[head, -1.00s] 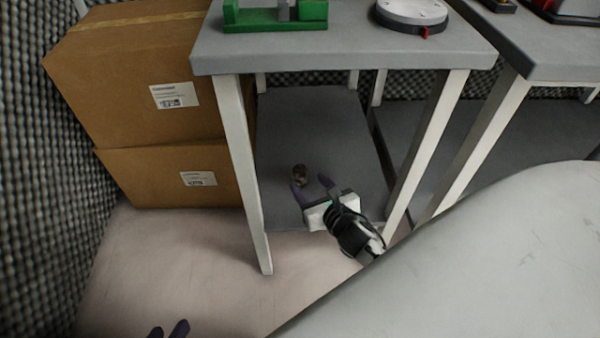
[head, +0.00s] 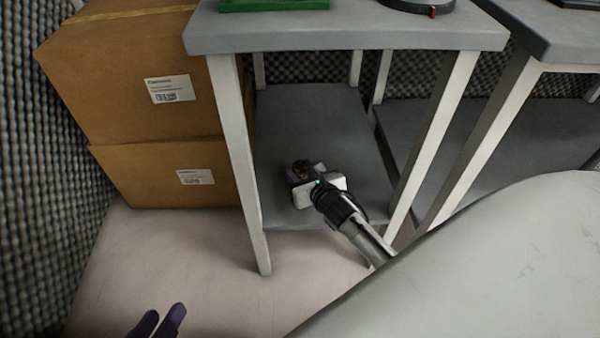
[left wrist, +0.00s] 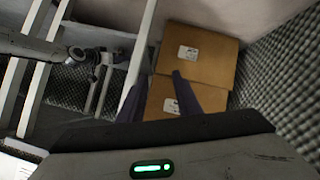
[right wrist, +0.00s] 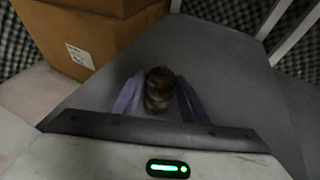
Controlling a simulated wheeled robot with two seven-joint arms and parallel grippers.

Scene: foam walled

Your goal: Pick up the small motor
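The small motor (right wrist: 159,90) is a brown, rounded, two-part piece lying on the grey lower shelf. In the head view only its top (head: 301,166) shows at my right gripper (head: 303,170). In the right wrist view that gripper (right wrist: 158,100) is open, with one purple finger on each side of the motor. The left finger looks close to it and a small gap shows at the right; I cannot tell whether either touches. My left gripper (head: 160,322) is low at the left, over the floor, open and empty; it also shows in the left wrist view (left wrist: 157,95).
The lower shelf (head: 345,120) sits under a grey tabletop (head: 350,35) with white legs (head: 240,160) close around my right arm. Stacked cardboard boxes (head: 130,85) stand to the left. The pale floor (head: 200,260) in front is clear.

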